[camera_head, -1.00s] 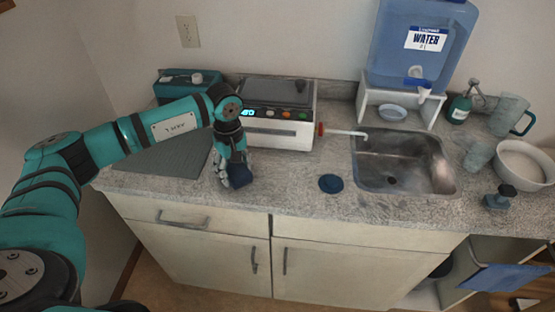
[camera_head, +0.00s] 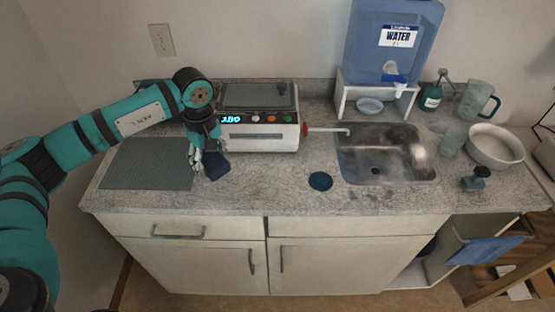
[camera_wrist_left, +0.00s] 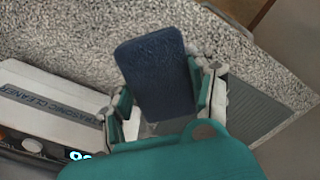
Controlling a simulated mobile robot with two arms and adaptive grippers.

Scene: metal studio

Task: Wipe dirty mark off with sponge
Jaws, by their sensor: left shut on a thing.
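My left gripper (camera_head: 203,150) is shut on a dark blue sponge (camera_head: 216,167), low over or on the speckled grey countertop (camera_head: 270,188). The sponge is just right of the ribbed grey mat and in front of the white cleaner box. In the left wrist view the sponge (camera_wrist_left: 156,70) sits between the fingers (camera_wrist_left: 160,100) of my left gripper and extends beyond them. I cannot tell if it touches the counter. No dirty mark can be made out clearly; part of the counter is hidden by the sponge and hand. My right gripper is not in view.
The white ultrasonic cleaner (camera_head: 255,137) with a lit display stands close behind the sponge. The grey mat (camera_head: 150,167) lies left. A dark blue disc (camera_head: 320,181) and the sink (camera_head: 390,165) are right. Clear counter lies between sponge and disc.

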